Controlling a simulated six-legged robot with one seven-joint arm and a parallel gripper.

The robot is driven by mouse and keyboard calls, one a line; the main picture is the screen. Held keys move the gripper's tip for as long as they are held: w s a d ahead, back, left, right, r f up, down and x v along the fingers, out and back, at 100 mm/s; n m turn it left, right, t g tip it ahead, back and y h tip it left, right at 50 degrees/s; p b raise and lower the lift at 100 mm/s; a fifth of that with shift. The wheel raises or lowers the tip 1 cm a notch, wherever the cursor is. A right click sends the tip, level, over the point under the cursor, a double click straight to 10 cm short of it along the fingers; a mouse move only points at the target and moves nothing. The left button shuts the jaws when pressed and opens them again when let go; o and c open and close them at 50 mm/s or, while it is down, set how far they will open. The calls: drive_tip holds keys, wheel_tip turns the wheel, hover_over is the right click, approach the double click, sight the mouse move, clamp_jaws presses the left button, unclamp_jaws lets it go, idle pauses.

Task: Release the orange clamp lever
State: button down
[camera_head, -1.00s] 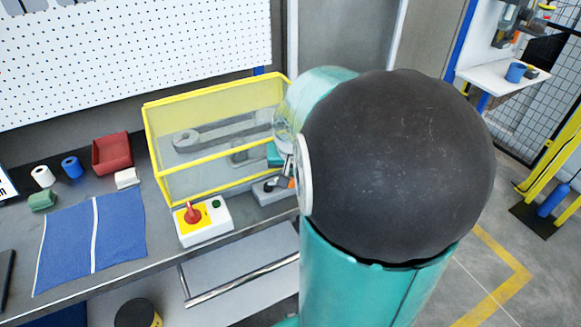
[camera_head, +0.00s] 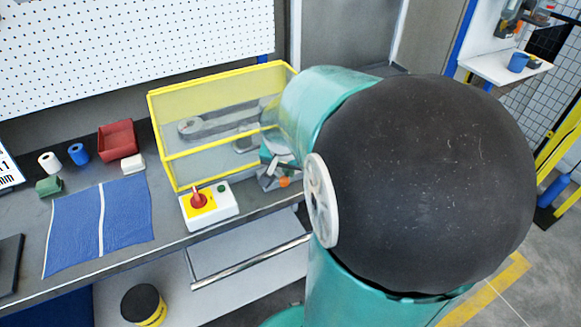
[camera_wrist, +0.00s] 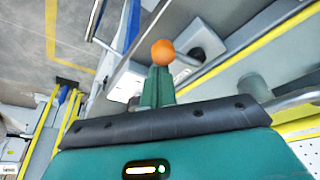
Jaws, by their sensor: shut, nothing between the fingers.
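The orange ball knob of the clamp lever (camera_wrist: 163,52) shows in the wrist view just beyond the tips of my gripper (camera_wrist: 160,72). The green fingers are shut together with nothing between them. The knob overlaps the fingertips in the picture, and I cannot tell whether they touch. In the head view the orange knob (camera_head: 284,182) shows small at the front right corner of the yellow-framed enclosure, and my gripper (camera_head: 277,168) is right beside it. My own arm hides most of the clamp there.
The clear enclosure with yellow edges (camera_head: 172,168) stands on the grey bench. A white switch box with a red knob (camera_head: 215,213) is left of the clamp. A blue cloth (camera_head: 75,235), a red bin (camera_head: 117,138) and small rolls lie further left.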

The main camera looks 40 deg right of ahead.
drive_tip(key=shift+a, duration=0.35)
idle(0.4)
